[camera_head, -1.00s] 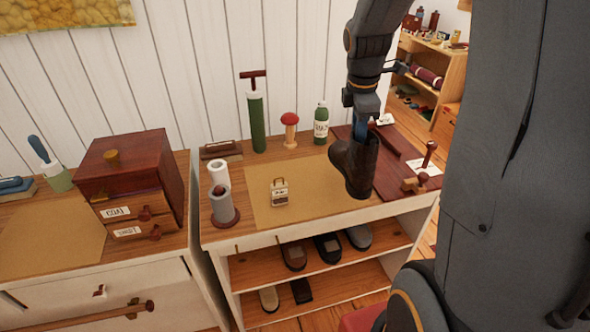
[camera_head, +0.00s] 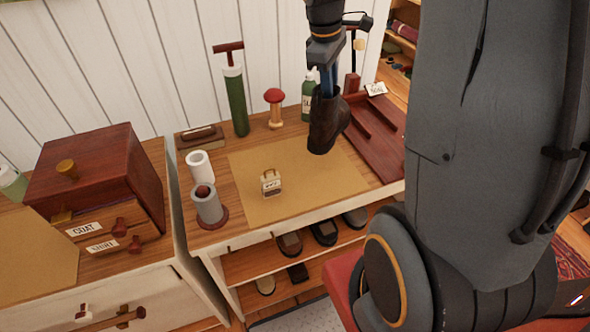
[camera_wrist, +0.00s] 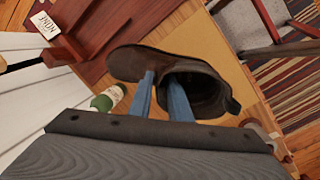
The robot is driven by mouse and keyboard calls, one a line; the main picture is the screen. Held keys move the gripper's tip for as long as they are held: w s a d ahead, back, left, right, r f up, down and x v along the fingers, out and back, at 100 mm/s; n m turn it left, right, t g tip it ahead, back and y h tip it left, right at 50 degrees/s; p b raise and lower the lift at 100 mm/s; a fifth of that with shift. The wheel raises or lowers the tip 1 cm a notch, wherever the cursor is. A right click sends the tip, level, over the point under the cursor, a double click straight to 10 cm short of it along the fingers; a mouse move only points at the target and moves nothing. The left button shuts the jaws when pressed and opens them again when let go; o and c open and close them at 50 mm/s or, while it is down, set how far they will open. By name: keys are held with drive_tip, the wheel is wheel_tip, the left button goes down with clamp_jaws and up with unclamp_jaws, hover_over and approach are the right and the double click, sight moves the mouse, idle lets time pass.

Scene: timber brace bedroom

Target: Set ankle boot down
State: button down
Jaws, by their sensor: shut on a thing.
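A dark brown ankle boot (camera_head: 326,122) hangs from my gripper (camera_head: 328,92), above the back right part of the tan mat (camera_head: 243,204) on the bench. In the wrist view the two blue fingers of my gripper (camera_wrist: 163,92) are shut on the boot's (camera_wrist: 133,62) upper edge, one finger inside the opening and one outside. The boot appears apart from the mat, with its toe toward the upper left in the wrist view. The bench top (camera_head: 205,238) holds the mat.
On the mat stands a small cream tag block (camera_head: 271,184). A green bottle (camera_head: 308,98), red-topped stand (camera_head: 274,105), green pump (camera_head: 236,103) and grey cylinder (camera_head: 209,208) line the back and left. A dark red rack (camera_head: 378,140) is at right. The mat's middle is mostly clear.

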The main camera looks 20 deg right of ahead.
sight(317, 88)
drive_tip(key=m, duration=0.4)
drive_tip(key=m+g, duration=0.1)
drive_tip(key=m, duration=0.2)
drive_tip(key=shift+a+r, duration=0.15)
drive_tip(key=shift+a, duration=0.15)
drive_tip(key=m, duration=0.3)
drive_tip(key=shift+a+m+g+y, duration=0.2)
drive_tip(key=shift+m+g+y, duration=0.1)
drive_tip(key=a+m+y, duration=0.1)
drive_tip(key=m, duration=0.9)
drive_tip(key=a+r+m+y, duration=0.1)
drive_tip(key=m, duration=0.5)
drive_tip(key=shift+w+a+y, duration=0.15)
drive_tip(key=shift+a+y, duration=0.15)
wheel_tip(317, 88, down, 10)
drive_tip(key=a+g+b, duration=0.1)
drive_tip(key=a+b, duration=0.2)
drive_tip(key=c, duration=1.6)
unclamp_jaws()
drive_tip(key=shift+c, duration=0.2)
